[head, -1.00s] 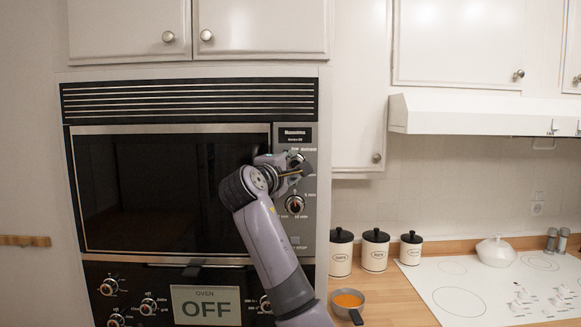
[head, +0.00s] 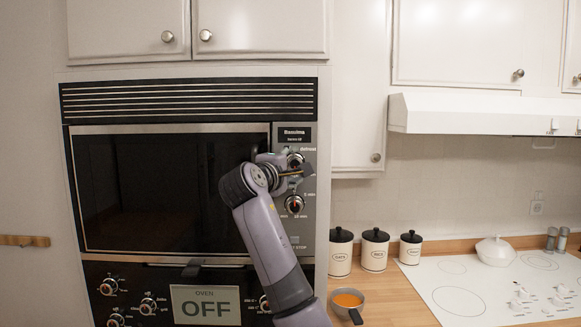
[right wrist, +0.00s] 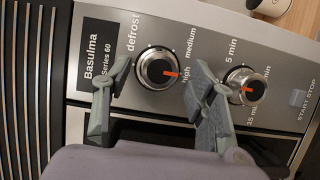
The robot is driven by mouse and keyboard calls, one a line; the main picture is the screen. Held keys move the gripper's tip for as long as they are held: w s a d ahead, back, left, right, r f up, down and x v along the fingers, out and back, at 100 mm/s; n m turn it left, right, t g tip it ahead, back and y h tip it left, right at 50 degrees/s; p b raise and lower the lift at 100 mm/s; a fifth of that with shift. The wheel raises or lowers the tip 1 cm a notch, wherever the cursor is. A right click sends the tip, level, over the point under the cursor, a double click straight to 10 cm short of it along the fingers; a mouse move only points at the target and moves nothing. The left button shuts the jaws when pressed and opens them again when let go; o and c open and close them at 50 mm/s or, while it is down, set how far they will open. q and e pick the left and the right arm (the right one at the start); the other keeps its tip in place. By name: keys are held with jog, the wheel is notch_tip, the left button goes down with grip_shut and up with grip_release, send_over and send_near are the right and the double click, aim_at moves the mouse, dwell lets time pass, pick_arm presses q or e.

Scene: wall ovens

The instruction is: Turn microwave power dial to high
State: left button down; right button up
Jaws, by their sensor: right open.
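The microwave power dial (right wrist: 157,68) is the round knob beside the defrost, medium and high labels. Its orange pointer points toward the "high" label. In the head view the power dial (head: 296,158) is partly covered by my right gripper (head: 292,172). In the right wrist view my right gripper (right wrist: 161,72) is open, with one finger on each side of the power dial. Gaps show between the fingers and the knob, and it holds nothing. The microwave (head: 165,190) has its dark door shut. My left gripper is not in view.
A timer dial (right wrist: 246,86) sits close beside one finger, with a start/stop button (right wrist: 298,98) beyond it. An oven display (head: 205,305) reading OFF is below. An orange-filled pan (head: 347,300), several canisters (head: 375,250) and a cooktop (head: 470,290) are at the right.

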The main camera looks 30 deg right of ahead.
jog(key=shift+a, duration=0.15)
jog(key=v, duration=1.2)
